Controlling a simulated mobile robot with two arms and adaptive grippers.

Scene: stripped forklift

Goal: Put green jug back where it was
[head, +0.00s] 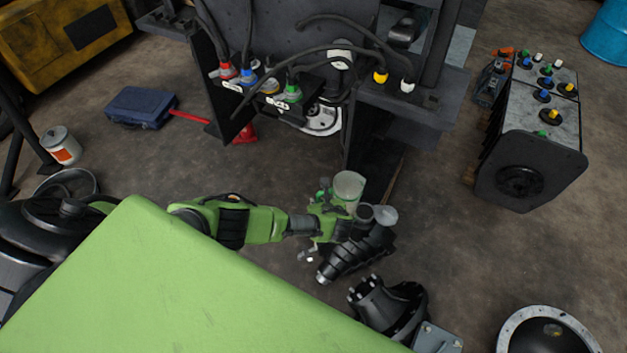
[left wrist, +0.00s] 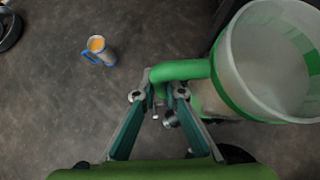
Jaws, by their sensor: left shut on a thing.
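The green jug (head: 348,187) is a pale, see-through vessel with green trim. In the left wrist view the green jug (left wrist: 268,60) fills the upper right, its round mouth facing the camera. Its green handle runs left from the body to between my fingertips. My left gripper (left wrist: 158,93) is shut on that handle. In the head view my left gripper (head: 332,214) is at the middle, just below the jug, with its fingertips partly hidden. I cannot tell whether the jug's base touches anything. My right gripper is not in view.
A black ribbed part (head: 352,254) and a black hub part (head: 388,303) lie close to my left gripper. The dark forklift frame (head: 290,30) stands behind. A battery block (head: 530,125) is at right. A blue-handled jug (left wrist: 99,48) stands on open floor.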

